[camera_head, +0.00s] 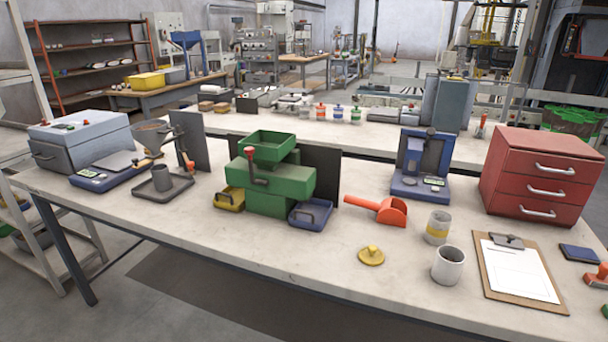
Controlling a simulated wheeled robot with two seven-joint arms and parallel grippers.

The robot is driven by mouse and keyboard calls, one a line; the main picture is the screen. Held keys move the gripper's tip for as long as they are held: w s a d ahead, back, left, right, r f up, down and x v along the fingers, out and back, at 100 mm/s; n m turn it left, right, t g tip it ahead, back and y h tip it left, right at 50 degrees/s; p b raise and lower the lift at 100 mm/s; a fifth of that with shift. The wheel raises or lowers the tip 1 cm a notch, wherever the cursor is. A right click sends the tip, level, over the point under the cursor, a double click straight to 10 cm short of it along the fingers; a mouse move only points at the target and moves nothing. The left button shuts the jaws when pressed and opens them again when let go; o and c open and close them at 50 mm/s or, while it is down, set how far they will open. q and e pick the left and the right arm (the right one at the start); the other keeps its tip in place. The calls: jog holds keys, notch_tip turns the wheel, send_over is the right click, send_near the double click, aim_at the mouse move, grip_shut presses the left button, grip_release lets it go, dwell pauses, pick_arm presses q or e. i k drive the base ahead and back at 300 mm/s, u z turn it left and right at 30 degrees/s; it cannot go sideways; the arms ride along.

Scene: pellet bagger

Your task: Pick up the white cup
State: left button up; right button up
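The white cup (448,266) stands upright on the light table (300,262) near its front edge, right of centre. It looks open at the top, and nothing covers it. A second cup with a yellow band (438,228) stands just behind it, slightly left. A clipboard with white paper (517,267) lies just to its right. Neither of my grippers shows in the head view.
A yellow knobbed lid (371,256) and a red scoop (380,210) lie left of the cups. A green machine (270,180) stands mid-table, and a red drawer unit (542,176) stands at the back right. The table's front left is clear.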

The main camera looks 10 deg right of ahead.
aim_at(446, 272)
jog(key=z, duration=1.35)
